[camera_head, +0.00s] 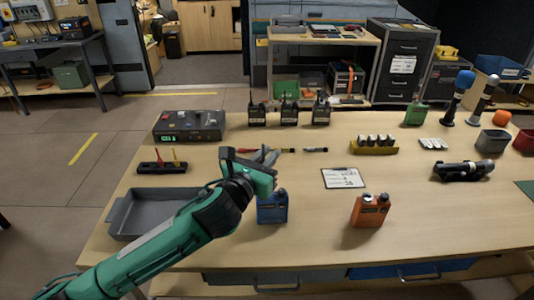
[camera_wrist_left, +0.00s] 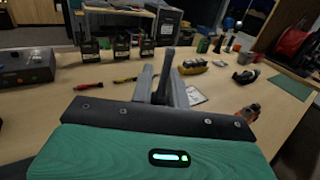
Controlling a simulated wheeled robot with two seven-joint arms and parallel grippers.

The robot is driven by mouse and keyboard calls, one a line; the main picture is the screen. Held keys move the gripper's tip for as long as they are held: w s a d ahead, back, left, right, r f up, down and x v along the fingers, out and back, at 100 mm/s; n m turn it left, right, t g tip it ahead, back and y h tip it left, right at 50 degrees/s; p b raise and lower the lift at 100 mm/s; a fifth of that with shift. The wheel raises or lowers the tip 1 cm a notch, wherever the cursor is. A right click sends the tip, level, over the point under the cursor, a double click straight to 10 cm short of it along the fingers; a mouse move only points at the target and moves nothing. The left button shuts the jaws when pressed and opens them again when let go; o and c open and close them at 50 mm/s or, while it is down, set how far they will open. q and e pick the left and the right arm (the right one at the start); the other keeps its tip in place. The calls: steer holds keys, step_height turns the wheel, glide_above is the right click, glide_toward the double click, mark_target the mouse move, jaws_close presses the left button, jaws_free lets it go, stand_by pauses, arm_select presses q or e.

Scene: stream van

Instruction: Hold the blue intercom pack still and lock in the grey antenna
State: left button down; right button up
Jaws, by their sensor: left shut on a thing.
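The blue intercom pack (camera_head: 272,208) stands on the table in the head view, just below and partly behind my left gripper. My left gripper (camera_head: 266,156) is above the table, its fingers pointing away toward the far side. In the left wrist view its fingers (camera_wrist_left: 163,86) are shut on a dark grey rod, the grey antenna (camera_wrist_left: 166,70), which sticks up between them. The blue pack does not show in the wrist view. I cannot tell whether the antenna is clear of the pack. My right gripper is not in view.
An orange pack (camera_head: 370,211) stands to the right of the blue one. A grey tray (camera_head: 120,218) lies at the left under my arm. The front middle is clear.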

arm_select(q)
step_height(320, 180, down, 4)
steer(key=shift+f, duration=0.1)
steer(key=shift+r, duration=0.7)
